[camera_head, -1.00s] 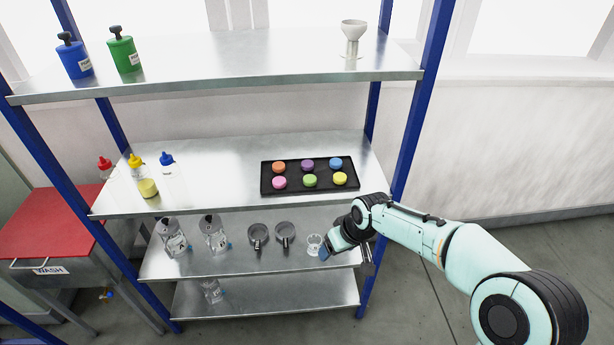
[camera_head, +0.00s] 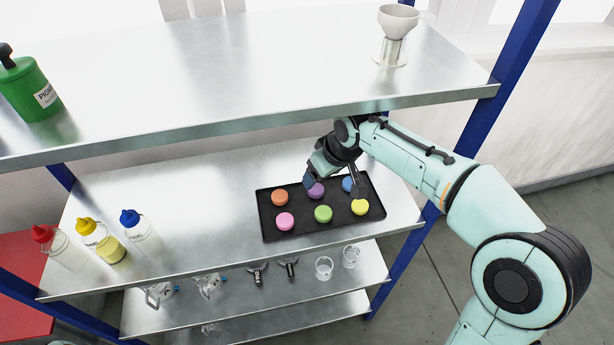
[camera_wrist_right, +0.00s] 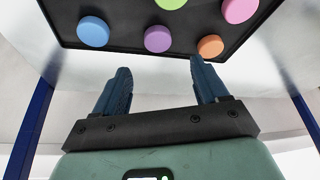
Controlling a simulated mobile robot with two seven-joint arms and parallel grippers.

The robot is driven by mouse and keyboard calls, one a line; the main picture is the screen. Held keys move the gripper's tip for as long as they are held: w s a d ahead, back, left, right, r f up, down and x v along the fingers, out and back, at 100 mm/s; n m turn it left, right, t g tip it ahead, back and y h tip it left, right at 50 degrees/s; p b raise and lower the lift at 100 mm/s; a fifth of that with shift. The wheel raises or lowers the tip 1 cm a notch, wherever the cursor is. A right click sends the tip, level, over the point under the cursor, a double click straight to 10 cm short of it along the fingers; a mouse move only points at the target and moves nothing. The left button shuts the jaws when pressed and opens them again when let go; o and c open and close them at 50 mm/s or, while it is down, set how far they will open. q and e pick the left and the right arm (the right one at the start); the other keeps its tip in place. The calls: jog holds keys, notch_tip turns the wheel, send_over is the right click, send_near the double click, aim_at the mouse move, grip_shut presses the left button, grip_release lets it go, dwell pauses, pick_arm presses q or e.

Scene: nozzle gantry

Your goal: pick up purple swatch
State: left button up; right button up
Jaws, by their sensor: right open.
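The purple swatch (camera_head: 316,190) is a small round puck in the back row of a black tray (camera_head: 266,217), between the orange swatch (camera_head: 280,198) and the blue swatch (camera_head: 347,184). My right gripper (camera_head: 333,186) is just above the back of the tray and partly covers the purple swatch. In the right wrist view, the purple swatch (camera_wrist_right: 158,38) lies beyond the fingertips, roughly in line with the gap between them. The right gripper (camera_wrist_right: 160,68) is open and empty there. My left gripper is not in view.
Pink (camera_head: 285,221), green (camera_head: 323,214) and yellow (camera_head: 359,207) swatches fill the tray's front row. Squeeze bottles (camera_head: 101,243) stand at left.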

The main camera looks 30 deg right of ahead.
aim_at(316, 189)
jog(key=x, duration=0.4)
jog(key=s+x, duration=0.1)
jog(key=x, duration=0.1)
jog(key=shift+d+f, duration=0.15)
jog(key=shift+f, duration=0.3)
jog(key=shift+w+f, duration=0.25)
jog(key=shift+f, duration=0.05)
jog(key=shift+c, duration=0.3)
jog(key=c, duration=1.1)
